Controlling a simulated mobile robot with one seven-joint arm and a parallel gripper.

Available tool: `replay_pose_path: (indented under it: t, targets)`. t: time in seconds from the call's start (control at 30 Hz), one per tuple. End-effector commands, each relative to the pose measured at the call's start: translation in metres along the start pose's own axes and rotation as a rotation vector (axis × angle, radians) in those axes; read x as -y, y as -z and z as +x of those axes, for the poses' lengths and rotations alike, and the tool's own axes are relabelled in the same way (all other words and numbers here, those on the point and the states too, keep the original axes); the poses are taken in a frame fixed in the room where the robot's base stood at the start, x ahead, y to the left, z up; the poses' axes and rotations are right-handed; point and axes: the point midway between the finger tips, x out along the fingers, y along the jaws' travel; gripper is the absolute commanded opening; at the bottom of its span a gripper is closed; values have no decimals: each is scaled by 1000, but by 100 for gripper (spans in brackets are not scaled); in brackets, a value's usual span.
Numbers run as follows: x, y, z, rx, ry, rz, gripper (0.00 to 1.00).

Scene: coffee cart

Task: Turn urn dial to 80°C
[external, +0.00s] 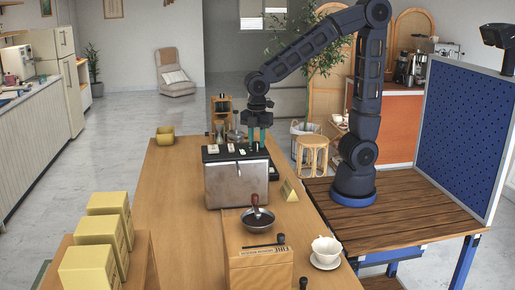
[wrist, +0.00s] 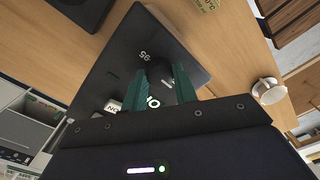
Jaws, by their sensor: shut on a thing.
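The urn (external: 237,184) is a metal-sided box with a black top, standing on the wooden counter. In the wrist view its black top panel (wrist: 118,72) carries a white 95 and other white marks, partly covered by my gripper. My gripper (external: 257,148) points straight down at the far right part of the urn's top. In the wrist view its two green fingers (wrist: 161,72) are closed on the dark dial (wrist: 158,77), one on each side. The dial's pointer and its setting cannot be read.
A yellow tent card (external: 289,191) stands right of the urn. Yellow boxes (external: 108,215) stand at the left.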

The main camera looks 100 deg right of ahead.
Motion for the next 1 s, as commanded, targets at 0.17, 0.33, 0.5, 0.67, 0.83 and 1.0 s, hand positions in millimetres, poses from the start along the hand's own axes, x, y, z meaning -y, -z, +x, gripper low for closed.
replay_pose_path:
  t: [0.17, 0.33, 0.5, 0.67, 0.83, 1.0]
  targets:
    - [0, 0, 0, 0, 0, 30, 6]
    - [0, 0, 0, 0, -1, 110, 6]
    - [0, 0, 0, 0, -1, 241, 6]
    - [0, 0, 0, 0, -1, 391, 6]
    - [0, 0, 0, -1, -1, 552, 6]
    - [0, 0, -1, -1, -1, 706, 6]
